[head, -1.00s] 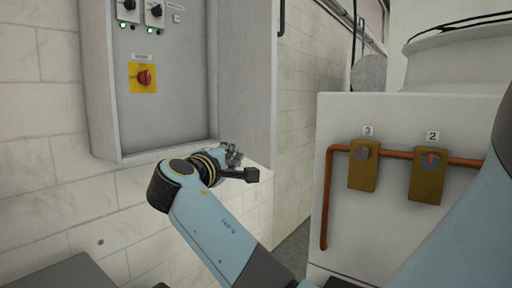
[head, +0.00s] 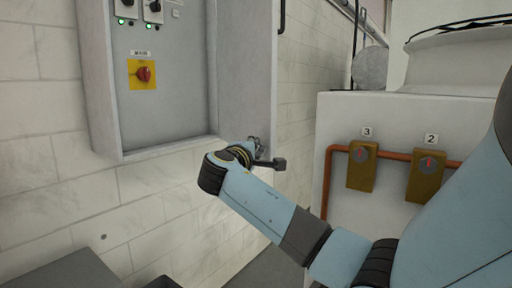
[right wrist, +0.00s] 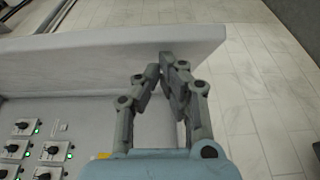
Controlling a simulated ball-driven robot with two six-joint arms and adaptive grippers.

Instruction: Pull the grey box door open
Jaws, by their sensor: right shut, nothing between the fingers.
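The grey box (head: 165,100) hangs on the tiled wall at the left in the head view. Its door (head: 246,60) stands swung out on the right side, with a dark handle (head: 282,15) on its outer edge. My right gripper (head: 257,143) is shut and empty at the door's lower part, on the inner side. In the right wrist view the door (right wrist: 90,48) is a pale slab across the top, and my shut fingertips (right wrist: 168,58) overlap it. I cannot tell whether they touch it. My left gripper is not in view.
Inside the box are a red switch on a yellow plate (head: 143,74) and several knobs. A white machine (head: 415,115) with a copper pipe and valves labelled 3 (head: 362,165) and 2 (head: 429,175) stands at right. A gap lies between door and machine.

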